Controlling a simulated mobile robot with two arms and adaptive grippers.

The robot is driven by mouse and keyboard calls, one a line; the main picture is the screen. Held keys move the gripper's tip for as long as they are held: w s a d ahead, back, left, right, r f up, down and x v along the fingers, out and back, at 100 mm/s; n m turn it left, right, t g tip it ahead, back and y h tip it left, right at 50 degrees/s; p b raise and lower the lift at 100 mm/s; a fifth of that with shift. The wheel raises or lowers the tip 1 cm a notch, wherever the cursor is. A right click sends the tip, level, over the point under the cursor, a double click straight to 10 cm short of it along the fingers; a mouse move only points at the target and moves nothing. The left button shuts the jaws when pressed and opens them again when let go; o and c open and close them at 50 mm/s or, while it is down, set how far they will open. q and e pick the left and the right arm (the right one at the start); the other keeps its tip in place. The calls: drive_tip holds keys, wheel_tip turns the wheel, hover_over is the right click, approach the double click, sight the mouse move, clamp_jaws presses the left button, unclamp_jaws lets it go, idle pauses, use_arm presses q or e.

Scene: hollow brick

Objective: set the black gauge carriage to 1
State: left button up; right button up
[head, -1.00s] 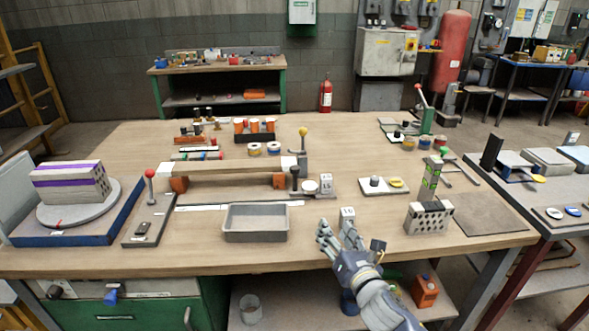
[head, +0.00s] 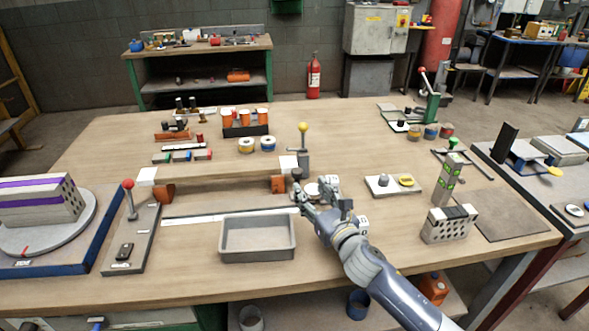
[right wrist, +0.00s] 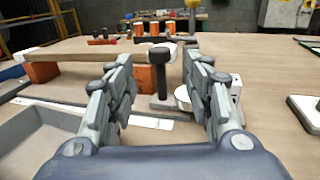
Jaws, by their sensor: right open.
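The black gauge carriage (head: 297,174) is a dark upright post with a round knob, at the right end of a long white scale strip (head: 225,217). In the right wrist view the carriage (right wrist: 158,84) stands upright on a flat dark base by the strip. My right gripper (head: 318,194) is open and empty. In the wrist view its fingers (right wrist: 157,72) frame the carriage from either side, with the post apparently a little beyond them. The gripper partly hides the carriage base in the head view. I cannot read the scale marks. My left gripper is not in view.
A grey metal tray (head: 257,254) lies just left of the gripper. A plank on orange blocks (head: 165,194) runs behind the strip. A yellow-knobbed post (head: 303,140) stands behind the carriage.

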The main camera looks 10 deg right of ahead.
sight(300, 176)
drive_tip(key=x, duration=0.4)
drive_tip(key=shift+w+a+r, duration=0.1)
drive_tip(key=shift+w+r, duration=0.05)
drive_tip(key=shift+w, duration=0.05)
drive_tip(key=x, duration=0.4)
drive_tip(key=shift+w, duration=0.4)
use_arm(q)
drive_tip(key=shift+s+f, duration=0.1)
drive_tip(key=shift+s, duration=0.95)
use_arm(e)
clamp_jaws()
